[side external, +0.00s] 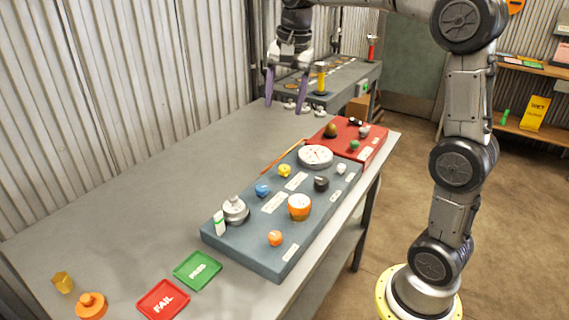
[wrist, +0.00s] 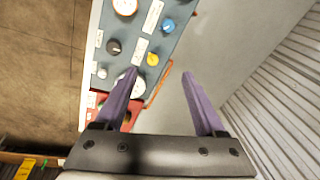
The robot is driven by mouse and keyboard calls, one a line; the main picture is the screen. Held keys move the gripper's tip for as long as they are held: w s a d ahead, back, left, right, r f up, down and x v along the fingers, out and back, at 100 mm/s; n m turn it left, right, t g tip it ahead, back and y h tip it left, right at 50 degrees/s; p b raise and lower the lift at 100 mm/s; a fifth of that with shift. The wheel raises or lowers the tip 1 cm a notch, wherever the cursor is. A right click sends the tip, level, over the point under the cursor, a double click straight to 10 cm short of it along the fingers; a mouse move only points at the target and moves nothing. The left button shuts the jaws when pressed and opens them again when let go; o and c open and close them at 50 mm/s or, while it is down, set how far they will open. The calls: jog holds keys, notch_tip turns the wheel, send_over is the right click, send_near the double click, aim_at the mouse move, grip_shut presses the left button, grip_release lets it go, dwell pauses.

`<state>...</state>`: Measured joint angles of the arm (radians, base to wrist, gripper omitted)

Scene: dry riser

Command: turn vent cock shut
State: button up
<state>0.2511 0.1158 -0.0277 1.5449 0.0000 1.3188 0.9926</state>
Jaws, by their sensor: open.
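A blue-grey panel (side external: 230,250) lies on the bench with several small knobs. They include a yellow knob (side external: 285,170), a blue knob (side external: 263,190), a black knob (side external: 321,184), a white knob (side external: 341,168) and an orange knob (side external: 275,238). Their labels are too small to read, so I cannot tell which is the vent cock. My gripper (side external: 286,108) is open and empty, raised above the bench beyond the panel's far end.
A red panel (side external: 377,155) with small knobs adjoins the blue-grey one. A thin orange rod (side external: 283,156) lies along the panel's left side. Green (side external: 197,271) and red (side external: 163,300) trays sit at the near end. The bench's left side (side external: 140,190) is clear beside the corrugated wall.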

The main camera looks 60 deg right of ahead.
jog(key=w+d+f+m+g, duration=0.1)
jog(key=w+d+f, duration=0.3)
jog(key=d, duration=0.1)
jog(key=m+g, duration=0.1)
send_near(284, 167)
jog(key=shift+y, duration=0.3)
jog(key=f, duration=0.8)
jog(key=shift+w+d+f, duration=0.1)
jog(key=shift+d+f, duration=0.25)
jog(key=shift+f, duration=0.05)
jog(key=shift+c, duration=0.2)
grip_shut()
